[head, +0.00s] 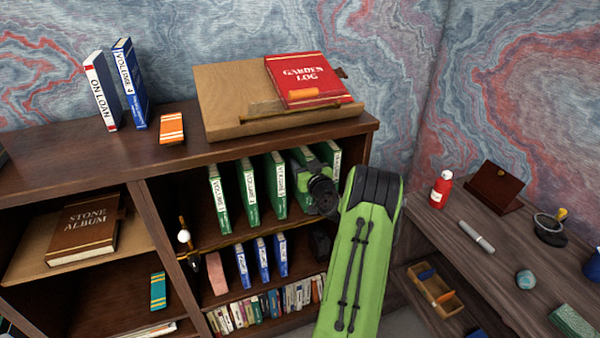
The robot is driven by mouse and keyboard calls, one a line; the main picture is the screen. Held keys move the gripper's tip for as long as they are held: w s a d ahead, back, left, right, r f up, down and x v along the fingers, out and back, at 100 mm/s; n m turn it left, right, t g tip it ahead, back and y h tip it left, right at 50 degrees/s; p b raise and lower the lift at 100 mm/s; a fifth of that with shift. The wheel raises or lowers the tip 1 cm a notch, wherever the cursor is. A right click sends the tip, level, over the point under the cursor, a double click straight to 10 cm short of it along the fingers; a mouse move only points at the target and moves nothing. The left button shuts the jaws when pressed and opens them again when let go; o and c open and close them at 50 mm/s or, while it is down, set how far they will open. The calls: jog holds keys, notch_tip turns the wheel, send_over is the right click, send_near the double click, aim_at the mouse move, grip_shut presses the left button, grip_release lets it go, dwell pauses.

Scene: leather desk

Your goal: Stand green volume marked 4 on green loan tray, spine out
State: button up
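Several green volumes stand upright with white-labelled spines facing out on the upper shelf of the bookcase. The left one (219,198), the second (249,191) and the third (276,186) show clearly. Another green volume (333,155) shows at the right, partly covered by my arm. My gripper (303,160) reaches into the shelf among the right-hand green volumes. Its fingertips are hidden, so whether it holds one cannot be seen. The number 4 cannot be made out on any green spine. No green loan tray can be made out for certain.
A wooden slope (228,92) bears a red Garden Log (304,80). Small blue volumes (262,260) stand below. A green object (573,322) lies at the right desk's edge.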

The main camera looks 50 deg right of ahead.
grip_shut()
jog(key=shift+r, duration=0.1)
dwell(1.1)
